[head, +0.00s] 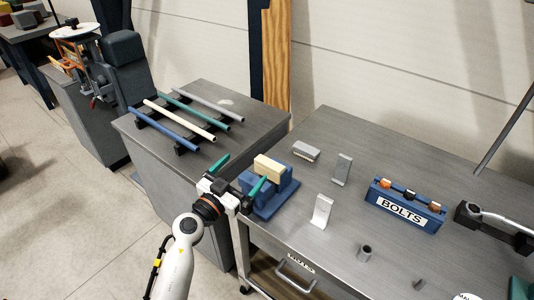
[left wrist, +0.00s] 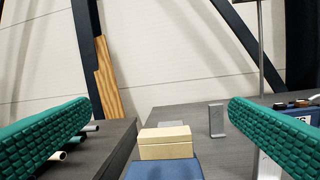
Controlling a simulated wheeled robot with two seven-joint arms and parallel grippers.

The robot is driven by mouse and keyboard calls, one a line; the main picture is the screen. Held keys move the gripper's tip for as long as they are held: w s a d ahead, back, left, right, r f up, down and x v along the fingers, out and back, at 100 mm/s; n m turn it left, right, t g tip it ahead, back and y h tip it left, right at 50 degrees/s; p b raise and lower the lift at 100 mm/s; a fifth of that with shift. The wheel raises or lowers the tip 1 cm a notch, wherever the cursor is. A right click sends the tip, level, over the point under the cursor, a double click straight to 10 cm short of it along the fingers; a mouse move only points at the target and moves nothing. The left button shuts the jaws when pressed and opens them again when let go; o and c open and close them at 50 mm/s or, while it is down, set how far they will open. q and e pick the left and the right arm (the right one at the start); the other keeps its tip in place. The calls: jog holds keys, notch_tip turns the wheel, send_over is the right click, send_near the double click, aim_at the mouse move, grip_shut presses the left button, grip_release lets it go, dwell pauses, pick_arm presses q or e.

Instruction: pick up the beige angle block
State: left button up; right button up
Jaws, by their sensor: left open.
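The beige angle block (head: 269,165) sits on top of a blue holder (head: 264,207) near the left edge of the grey workbench. My left gripper (head: 238,176) is open and empty, with its teal fingers spread just to the left of the block in the head view. In the left wrist view the block (left wrist: 165,143) lies ahead, low in the middle between the open fingers (left wrist: 158,113), and its lower part meets the blue holder (left wrist: 163,169). I see no finger touching the block. My right gripper is not in view.
Grey metal brackets (head: 342,169) stand right of the holder, beside a small grey block (head: 306,152). A blue BOLTS rack (head: 405,206) and a wrench (head: 500,222) are further right. Coloured rods (head: 180,116) lie on a rack on the left cabinet. The bench's middle has free room.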

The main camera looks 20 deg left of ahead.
pick_arm(q)
jog(key=r+g, duration=0.1)
jog(key=g, duration=0.4)
send_near(267, 165)
jog(key=shift+w+d+f+n+g+y+p, duration=0.15)
jog(key=shift+w+d+p, duration=0.15)
jog(key=shift+w+p, duration=0.15)
jog(key=shift+w+d+f+n+g+y+p, duration=0.15)
jog(key=shift+w+d+p, duration=0.2)
jog(key=shift+w, duration=0.2)
jog(key=shift+x, duration=0.8)
jog(key=x, duration=0.4)
jog(key=shift+w, duration=0.35)
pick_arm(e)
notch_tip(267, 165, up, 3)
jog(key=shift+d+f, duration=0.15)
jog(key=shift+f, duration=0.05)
pick_arm(q)
jog(key=shift+s, duration=0.1)
jog(key=shift+c, duration=0.3)
jog(key=c, duration=0.7)
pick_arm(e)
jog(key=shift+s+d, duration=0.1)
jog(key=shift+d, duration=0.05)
